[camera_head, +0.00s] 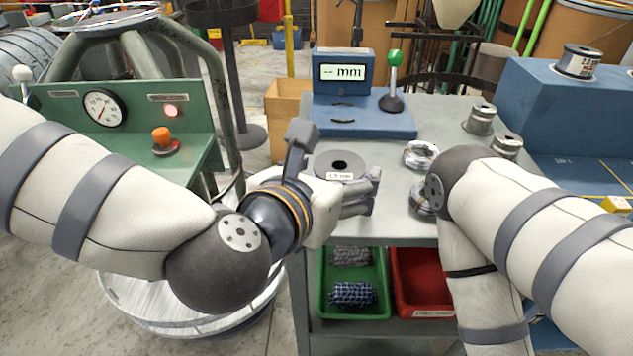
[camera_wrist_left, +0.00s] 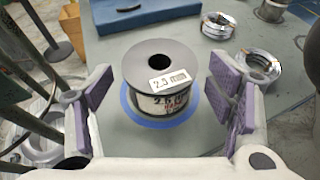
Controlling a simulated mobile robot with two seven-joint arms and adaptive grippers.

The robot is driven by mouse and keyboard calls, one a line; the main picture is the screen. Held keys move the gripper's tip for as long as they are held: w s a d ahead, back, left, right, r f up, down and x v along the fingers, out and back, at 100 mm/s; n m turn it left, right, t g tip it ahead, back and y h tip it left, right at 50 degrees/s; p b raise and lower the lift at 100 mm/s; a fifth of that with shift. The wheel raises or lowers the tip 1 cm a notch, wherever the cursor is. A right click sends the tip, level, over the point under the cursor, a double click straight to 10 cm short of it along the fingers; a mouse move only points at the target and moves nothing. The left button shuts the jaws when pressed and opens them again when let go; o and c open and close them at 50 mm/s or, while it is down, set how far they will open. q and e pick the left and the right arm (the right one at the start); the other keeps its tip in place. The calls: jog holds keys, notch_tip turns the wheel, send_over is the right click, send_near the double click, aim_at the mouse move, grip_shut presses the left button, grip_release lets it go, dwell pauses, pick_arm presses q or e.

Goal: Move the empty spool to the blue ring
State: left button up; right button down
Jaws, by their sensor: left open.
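A dark spool (camera_head: 340,165) with a white "2.5 mm" label on its top flange stands upright on the grey table. In the left wrist view the spool (camera_wrist_left: 160,66) rests on the blue ring (camera_wrist_left: 160,123), whose edge shows around its base. The spool's core looks pale and printed; I cannot tell whether wire is on it. My left gripper (camera_head: 368,193) is open beside the spool. Its purple-padded fingers (camera_wrist_left: 162,88) show on both sides of the spool, apart from it. My right gripper is out of view.
Wire coils (camera_head: 420,155) and small metal spools (camera_head: 480,120) stand on the table's right. A blue gauge with an "mm" display (camera_head: 343,72) stands behind. Green (camera_head: 325,300) and red (camera_head: 400,300) bins lie below. A green control panel (camera_head: 125,125) is at left.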

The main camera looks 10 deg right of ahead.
pick_arm(q)
jog(key=p+v, duration=0.1)
jog(key=v, duration=0.6)
jog(key=shift+r, duration=0.25)
jog(key=shift+s+a+r+p, duration=0.15)
jog(key=shift+s+a+p, duration=0.55)
jog(key=shift+s, duration=0.15)
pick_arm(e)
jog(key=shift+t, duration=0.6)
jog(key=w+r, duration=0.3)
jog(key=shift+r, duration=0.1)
